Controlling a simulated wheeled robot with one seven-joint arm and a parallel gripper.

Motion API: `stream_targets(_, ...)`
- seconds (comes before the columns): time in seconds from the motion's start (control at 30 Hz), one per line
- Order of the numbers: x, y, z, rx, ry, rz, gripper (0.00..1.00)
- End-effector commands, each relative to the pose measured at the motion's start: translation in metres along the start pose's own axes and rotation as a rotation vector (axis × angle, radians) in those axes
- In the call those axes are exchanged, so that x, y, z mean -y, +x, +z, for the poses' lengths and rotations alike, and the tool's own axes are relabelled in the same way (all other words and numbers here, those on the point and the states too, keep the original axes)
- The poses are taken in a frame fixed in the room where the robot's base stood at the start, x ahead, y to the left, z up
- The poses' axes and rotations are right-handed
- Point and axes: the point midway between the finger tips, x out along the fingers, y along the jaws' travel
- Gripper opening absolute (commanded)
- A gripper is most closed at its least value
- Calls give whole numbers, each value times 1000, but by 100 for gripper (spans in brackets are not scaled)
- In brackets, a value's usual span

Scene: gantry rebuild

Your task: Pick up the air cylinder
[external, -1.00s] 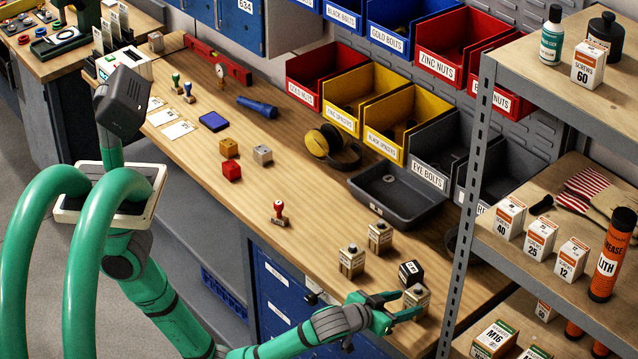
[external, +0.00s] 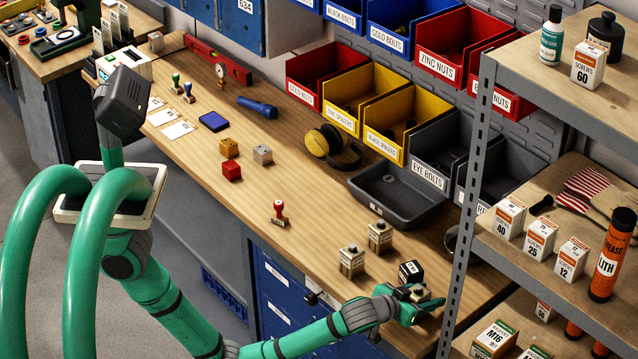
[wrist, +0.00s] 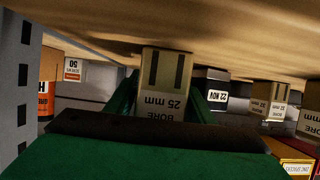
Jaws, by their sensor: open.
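Several pale block-shaped cylinders with dark tops stand on the workbench. One, marked "BORE 25 mm" (wrist: 165,72), stands between my gripper's fingers in the wrist view, and its top shows in the external view (external: 421,292). My green gripper (external: 424,300) is open around it at the bench's front right; the fingers also show on either side of it in the wrist view (wrist: 163,95). I cannot tell whether they touch it. Two similar blocks stand farther back, one at left (external: 352,262) and one behind (external: 380,237).
A black block (external: 411,271) with a white label stands close behind my gripper. A grey shelf post (external: 462,220) rises just to the right. A red-handled stamp (external: 280,212) and a dark grey tray (external: 398,195) are farther back.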

Motion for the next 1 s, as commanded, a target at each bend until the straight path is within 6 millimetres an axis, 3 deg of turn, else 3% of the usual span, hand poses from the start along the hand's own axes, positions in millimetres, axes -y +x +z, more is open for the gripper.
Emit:
stream_targets(0.1,0,0,0,0,0,0,46)
stream_targets(0.3,0,-1,-1,-2,-1,1,2)
stream_targets(0.57,0,-2,-3,-2,-1,1,2)
stream_targets(0.77,0,-9,-24,-5,-4,0,2)
stream_targets(1.0,14,-54,-55,-6,-4,2,2)
